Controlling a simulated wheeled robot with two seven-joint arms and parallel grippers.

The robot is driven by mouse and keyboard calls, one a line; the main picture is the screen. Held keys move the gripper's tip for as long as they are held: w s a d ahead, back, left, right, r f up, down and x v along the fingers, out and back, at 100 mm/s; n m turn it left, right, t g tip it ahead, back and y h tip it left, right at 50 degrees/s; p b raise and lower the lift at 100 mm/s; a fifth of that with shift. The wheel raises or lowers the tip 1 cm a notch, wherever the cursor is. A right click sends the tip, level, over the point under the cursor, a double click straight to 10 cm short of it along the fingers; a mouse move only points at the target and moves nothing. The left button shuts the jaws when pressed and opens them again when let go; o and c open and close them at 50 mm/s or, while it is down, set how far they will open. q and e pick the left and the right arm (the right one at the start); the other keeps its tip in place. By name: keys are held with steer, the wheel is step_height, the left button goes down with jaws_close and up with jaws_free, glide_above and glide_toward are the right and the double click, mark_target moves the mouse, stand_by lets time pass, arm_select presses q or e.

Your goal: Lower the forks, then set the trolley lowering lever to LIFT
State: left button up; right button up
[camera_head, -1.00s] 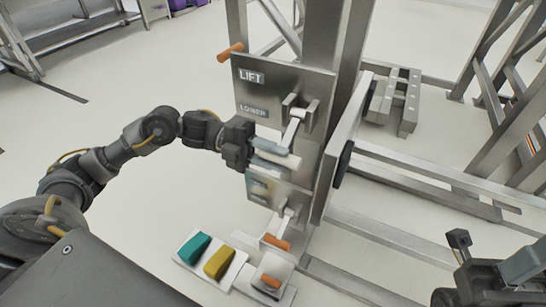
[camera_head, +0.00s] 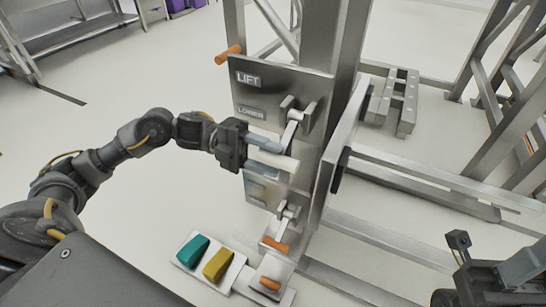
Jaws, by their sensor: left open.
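The trolley panel (camera_head: 265,90) is metal, with a LIFT label above a LOWER label. The lever (camera_head: 290,130) is pivoted right of the LOWER label and hangs downward, with its pale handle (camera_head: 284,163) low. My left gripper (camera_head: 276,154) is open at the handle, its fingers beside or around it; I cannot tell if they touch.
A second lever with an orange grip (camera_head: 274,244) sits low on the trolley. Metal rails (camera_head: 420,177) run right of the mast. Open floor lies left.

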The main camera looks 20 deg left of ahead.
arm_select(q)
steer(key=a+p, duration=0.1)
steer(key=a, duration=0.8)
steer(key=shift+a, duration=0.25)
steer(key=shift+w, duration=0.1)
